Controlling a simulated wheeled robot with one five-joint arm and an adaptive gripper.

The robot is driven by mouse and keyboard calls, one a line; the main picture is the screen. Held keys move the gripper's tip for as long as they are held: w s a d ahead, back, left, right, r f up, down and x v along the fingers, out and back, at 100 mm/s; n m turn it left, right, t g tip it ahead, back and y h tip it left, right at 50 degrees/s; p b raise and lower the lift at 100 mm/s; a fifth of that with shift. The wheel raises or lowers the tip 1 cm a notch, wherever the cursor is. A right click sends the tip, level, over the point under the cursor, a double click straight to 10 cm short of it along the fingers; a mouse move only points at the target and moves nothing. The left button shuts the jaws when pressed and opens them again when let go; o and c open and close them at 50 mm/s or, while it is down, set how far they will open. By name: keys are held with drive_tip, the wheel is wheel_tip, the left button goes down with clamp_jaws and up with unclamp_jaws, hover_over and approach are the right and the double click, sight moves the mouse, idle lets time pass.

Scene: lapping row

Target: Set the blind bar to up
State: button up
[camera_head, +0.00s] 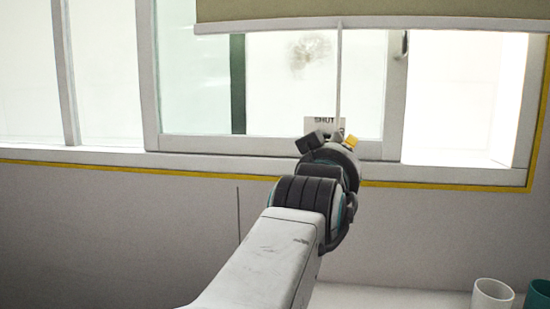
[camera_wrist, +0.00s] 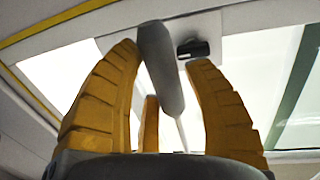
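The beige blind (camera_head: 300,10) hangs at the top of the window in the head view, with its pale bottom bar (camera_head: 270,25) across the upper part of the glass. A thin pale rod (camera_head: 339,75) hangs from the bar down to my gripper (camera_head: 335,140), which hides the rod's lower end. In the wrist view, a grey rounded handle (camera_wrist: 160,65) on a thin rod stands between the yellow fingers of my gripper (camera_wrist: 165,58). The fingers are spread, with narrow gaps visible on both sides of the handle. Contact with it is not clear.
A small sign (camera_head: 321,123) reading "SHUT" is partly hidden behind my gripper. The window frame (camera_head: 240,143) and a yellow strip (camera_head: 130,167) run along the wall. A white cup (camera_head: 492,296) and a teal cup (camera_head: 538,296) stand at lower right.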

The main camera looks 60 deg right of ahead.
clamp_jaws()
wheel_tip(320, 180, up, 52)
drive_tip(key=p, duration=3.9)
drive_tip(key=shift+r, duration=0.15)
drive_tip(key=shift+o, duration=2.1)
unclamp_jaws()
drive_tip(key=shift+a, duration=0.1)
drive_tip(key=s+a, duration=0.2)
drive_tip(key=a, duration=0.9)
drive_tip(key=shift+a, duration=0.35)
